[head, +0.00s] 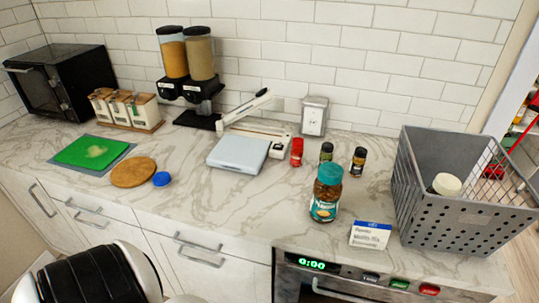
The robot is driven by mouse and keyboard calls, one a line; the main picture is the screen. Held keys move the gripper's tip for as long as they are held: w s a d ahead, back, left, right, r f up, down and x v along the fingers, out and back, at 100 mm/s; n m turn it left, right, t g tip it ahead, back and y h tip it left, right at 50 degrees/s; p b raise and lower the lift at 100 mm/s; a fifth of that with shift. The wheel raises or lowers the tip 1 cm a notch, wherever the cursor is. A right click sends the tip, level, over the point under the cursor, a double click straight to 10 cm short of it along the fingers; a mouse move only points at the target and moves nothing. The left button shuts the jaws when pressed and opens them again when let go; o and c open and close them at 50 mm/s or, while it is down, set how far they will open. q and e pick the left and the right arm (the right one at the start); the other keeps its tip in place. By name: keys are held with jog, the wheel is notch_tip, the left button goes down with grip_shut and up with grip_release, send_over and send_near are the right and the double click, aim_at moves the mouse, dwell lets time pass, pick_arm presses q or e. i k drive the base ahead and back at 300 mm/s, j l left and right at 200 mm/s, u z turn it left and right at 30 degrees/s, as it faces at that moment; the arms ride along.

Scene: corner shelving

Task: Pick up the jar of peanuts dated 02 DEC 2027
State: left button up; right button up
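A jar with a teal lid and teal label (326,196) stands upright on the marble counter, right of the middle. Its contents look brown. No date can be read on it. A second container with a cream lid (446,184) is inside the grey basket (468,222) at the right; its lower part is hidden by the basket wall. A small white and blue card with printed text (370,235) stands in front, between the teal-lidded jar and the basket; its words are too small to read surely.
Two small dark bottles (358,161) and a red container (297,152) stand behind the jar. A pale scale-like device (238,153) lies left of them. A green board (92,151), round wooden board (133,172) and blue lid (161,179) lie farther left. Counter before the pale device is clear.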

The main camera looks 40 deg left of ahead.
aim_at(328, 189)
jog(key=u, duration=0.9)
